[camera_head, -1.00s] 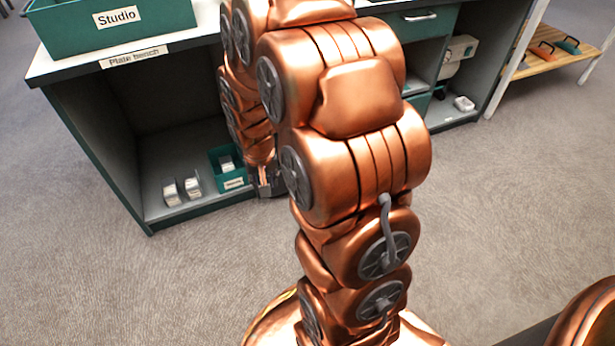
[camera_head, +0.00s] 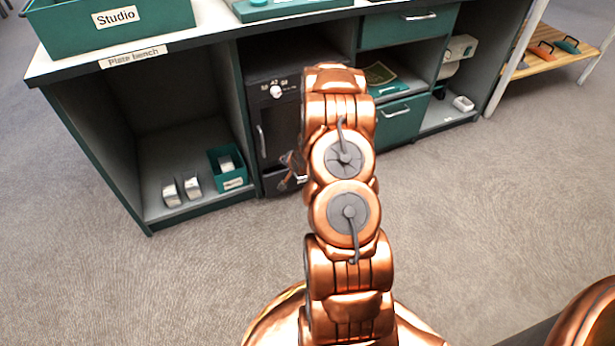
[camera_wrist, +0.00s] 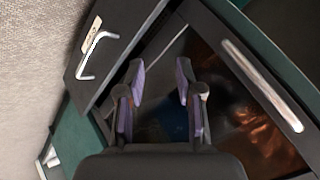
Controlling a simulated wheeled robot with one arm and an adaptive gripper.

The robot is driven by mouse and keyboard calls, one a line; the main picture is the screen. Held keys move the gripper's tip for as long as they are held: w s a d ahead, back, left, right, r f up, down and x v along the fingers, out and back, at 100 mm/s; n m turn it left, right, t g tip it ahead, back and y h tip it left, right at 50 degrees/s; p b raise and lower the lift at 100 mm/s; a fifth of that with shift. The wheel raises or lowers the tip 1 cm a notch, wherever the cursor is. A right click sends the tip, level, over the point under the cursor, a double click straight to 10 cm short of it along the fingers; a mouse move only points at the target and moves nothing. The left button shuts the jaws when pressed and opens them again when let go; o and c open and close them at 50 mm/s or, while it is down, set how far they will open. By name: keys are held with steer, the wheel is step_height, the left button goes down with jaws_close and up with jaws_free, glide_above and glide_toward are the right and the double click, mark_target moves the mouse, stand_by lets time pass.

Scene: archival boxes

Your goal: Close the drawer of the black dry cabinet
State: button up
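The black dry cabinet (camera_head: 260,105) stands under the bench, with a small dial and a silver door handle; my arm hides its right part. Its drawer (camera_head: 272,184) is low at the bottom, mostly hidden by my arm. In the wrist view, turned sideways, the black drawer front (camera_wrist: 122,40) with a silver handle and a label stands out a little from the cabinet, with a gap behind its edge. The glossy door (camera_wrist: 225,95) with its long handle is at right. My gripper (camera_wrist: 159,69) is open and empty, close in front of the cabinet between drawer front and door handle.
The bench top (camera_head: 205,38) carries a green Studio box (camera_head: 150,28). Left of the cabinet, an open bay holds a small green bin (camera_head: 215,178) and two small pale items. Green drawers (camera_head: 402,122) stand to the right. The carpet in front is clear.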

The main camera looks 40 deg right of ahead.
steer(key=s+d+f+m+t+h, duration=0.1)
steer(key=s+d+f+m+t, duration=0.25)
steer(key=f, duration=0.25)
steer(key=s+d+f+m+t+h, duration=0.2)
steer(key=s+d+f+m+t, duration=0.15)
steer(key=f+m, duration=0.2)
steer(key=shift+g, duration=0.4)
steer(key=shift+f+b+x, duration=0.2)
steer(key=shift+b+x, duration=0.5)
steer(key=shift+x, duration=1.15)
steer(key=shift+f+b+x, duration=0.2)
steer(key=shift+b+x, duration=0.45)
steer(key=shift+x, duration=1.15)
steer(key=shift+s, duration=0.1)
jaws_close()
